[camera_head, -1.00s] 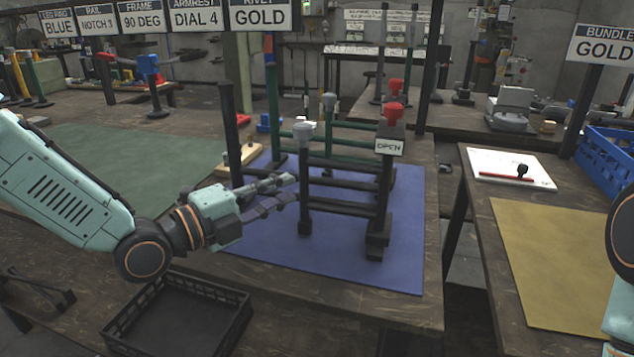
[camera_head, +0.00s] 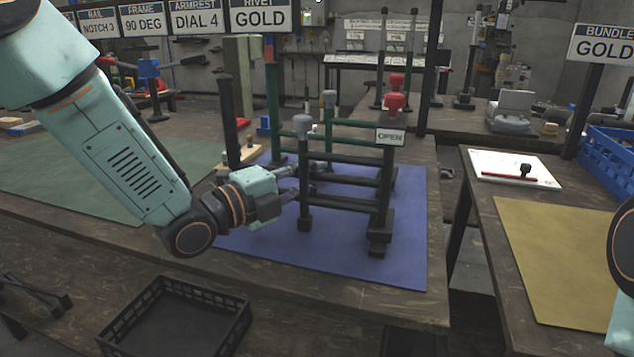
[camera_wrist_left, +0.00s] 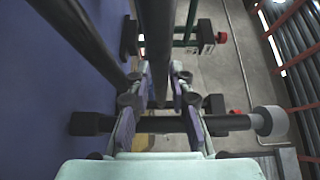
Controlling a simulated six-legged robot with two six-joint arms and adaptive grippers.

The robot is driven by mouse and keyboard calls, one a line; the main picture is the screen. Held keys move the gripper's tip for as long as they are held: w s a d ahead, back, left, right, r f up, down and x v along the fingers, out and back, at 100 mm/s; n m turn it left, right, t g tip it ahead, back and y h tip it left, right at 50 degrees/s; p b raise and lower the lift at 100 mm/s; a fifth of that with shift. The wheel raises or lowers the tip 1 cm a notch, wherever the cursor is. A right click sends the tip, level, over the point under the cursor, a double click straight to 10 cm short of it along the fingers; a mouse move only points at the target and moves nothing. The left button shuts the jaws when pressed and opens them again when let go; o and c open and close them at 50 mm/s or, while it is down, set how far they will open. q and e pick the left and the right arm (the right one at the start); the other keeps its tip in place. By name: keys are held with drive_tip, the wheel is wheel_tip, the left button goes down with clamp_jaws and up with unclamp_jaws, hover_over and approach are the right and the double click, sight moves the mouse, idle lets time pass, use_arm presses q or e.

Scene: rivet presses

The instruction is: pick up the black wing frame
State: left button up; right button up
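The black wing frame (camera_head: 347,203) stands upright on the blue mat, with black rails between two posts. Its near left post has a grey cap (camera_head: 301,122), and an OPEN label (camera_head: 390,136) shows at the top right. My left gripper (camera_head: 295,184) is at the near left post, with its fingers apart. In the left wrist view, the gripper (camera_wrist_left: 160,85) has its fingertips on either side of a black rail (camera_wrist_left: 157,35), and the grey-capped post (camera_wrist_left: 235,121) crosses behind them. I cannot tell whether the pads touch the rail. My right gripper is out of view.
A green frame (camera_head: 273,110) stands close behind on the blue mat (camera_head: 400,260). An empty black crate (camera_head: 180,325) is at the front left. A blue crate (camera_head: 610,155) and a tan mat (camera_head: 550,255) are on the right table. The green mat (camera_head: 90,170) is clear.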

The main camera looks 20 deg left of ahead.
use_arm(q)
drive_tip(key=shift+w+d, duration=0.15)
drive_tip(key=shift+c, duration=0.4)
clamp_jaws()
drive_tip(key=shift+r, duration=0.1)
